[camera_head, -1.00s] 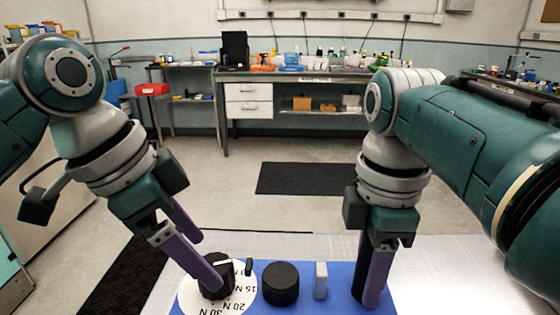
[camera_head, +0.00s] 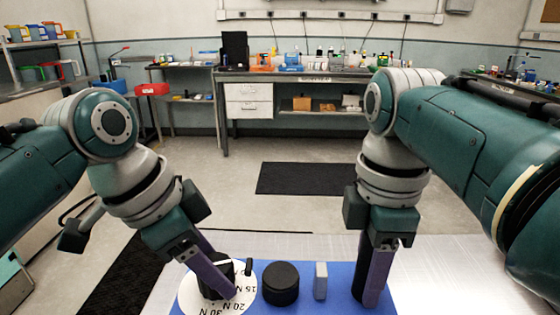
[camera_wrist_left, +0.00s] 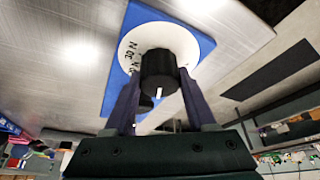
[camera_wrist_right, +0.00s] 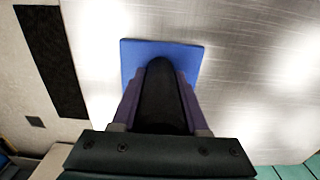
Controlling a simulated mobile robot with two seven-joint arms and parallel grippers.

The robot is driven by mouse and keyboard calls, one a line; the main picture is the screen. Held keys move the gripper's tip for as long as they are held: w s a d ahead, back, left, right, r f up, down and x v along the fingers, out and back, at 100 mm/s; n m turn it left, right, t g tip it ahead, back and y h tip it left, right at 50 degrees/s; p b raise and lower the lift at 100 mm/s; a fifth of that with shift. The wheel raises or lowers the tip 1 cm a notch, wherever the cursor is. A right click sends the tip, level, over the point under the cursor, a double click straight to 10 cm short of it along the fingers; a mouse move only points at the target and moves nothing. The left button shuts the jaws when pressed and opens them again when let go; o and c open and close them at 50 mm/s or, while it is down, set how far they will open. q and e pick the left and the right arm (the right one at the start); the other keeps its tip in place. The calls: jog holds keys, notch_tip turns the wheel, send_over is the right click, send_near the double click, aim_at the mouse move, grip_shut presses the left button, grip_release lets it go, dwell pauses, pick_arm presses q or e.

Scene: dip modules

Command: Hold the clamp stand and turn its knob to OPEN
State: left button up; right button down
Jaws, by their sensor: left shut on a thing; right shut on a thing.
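The clamp stand has a blue base (camera_head: 338,301) lying on a light metal-topped table. A white round dial (camera_head: 243,305) on its left part bears upside-down marks such as 15 N, 20 N and 30 N. I see no readable OPEN mark. The black knob (camera_wrist_left: 158,65) rises from the dial, with a white mark on its side. My left gripper (camera_head: 221,284) is shut on the knob, one finger on each side, partly hiding it in the head view. My right gripper (camera_head: 366,287) is shut on an upright black post (camera_wrist_right: 158,90) at the base's right part.
A second, shorter black round part (camera_head: 281,284) and a grey upright block (camera_head: 320,281) stand on the base between my grippers. A small black peg (camera_head: 248,267) stands beside the dial. The table right of the base is bare.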

pick_arm(q)
jog(key=c, duration=0.7)
grip_shut()
jog(key=shift+n, duration=0.4)
jog(key=n+t+y, duration=0.1)
jog(key=n, duration=0.2)
jog(key=n+y, duration=0.1)
jog(key=n, duration=0.2)
jog(key=shift+t, duration=0.4)
jog(key=n+y, duration=0.1)
jog(key=n, duration=0.2)
jog(key=shift+n, duration=0.4)
jog(key=shift+n+y, duration=0.8)
jog(key=shift+n, duration=0.8)
